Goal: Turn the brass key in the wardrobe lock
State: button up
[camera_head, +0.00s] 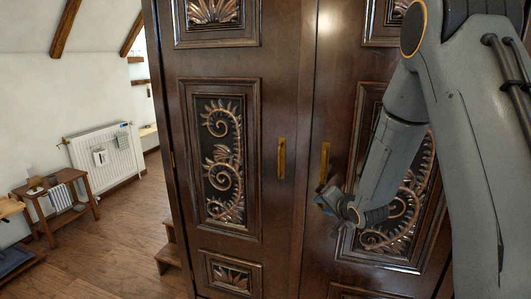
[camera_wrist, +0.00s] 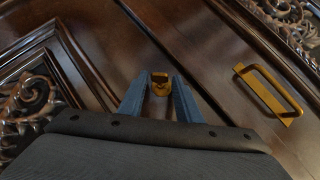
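The brass key (camera_wrist: 160,82) shows in the wrist view in the dark wood of the wardrobe, near the seam between its doors. My gripper (camera_wrist: 161,84) has its two blue fingers on either side of the key. The key nearly fills the space between the fingertips, and I cannot tell whether they press on it. In the head view my gripper (camera_head: 328,200) is close to the right door (camera_head: 310,239), below its handle. The key and lock do not show there. Both wardrobe doors look shut.
Brass handles stand on the left door (camera_head: 282,158) and the right door (camera_head: 325,163); one handle (camera_wrist: 268,92) is right of my gripper in the wrist view. Carved panels (camera_head: 222,160) project nearby. A small wooden table (camera_head: 58,196), a radiator (camera_head: 105,155) and open floor lie left.

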grip_shut()
jog(key=shift+d+f+m+t+y+p, duration=0.15)
jog(key=shift+m+t+y, duration=0.1)
jog(key=shift+y, duration=0.3)
jog(key=shift+d+f+m+t+y+p, duration=0.15)
jog(key=shift+m+t+y, duration=0.1)
jog(key=shift+y, duration=0.3)
jog(key=shift+d+f+m+t+y+b, duration=0.1)
jog(key=shift+f+m+t+y+b, duration=0.15)
jog(key=shift+m+t+y+b, duration=0.35)
jog(key=shift+y, duration=0.8)
jog(key=shift+b, duration=0.35)
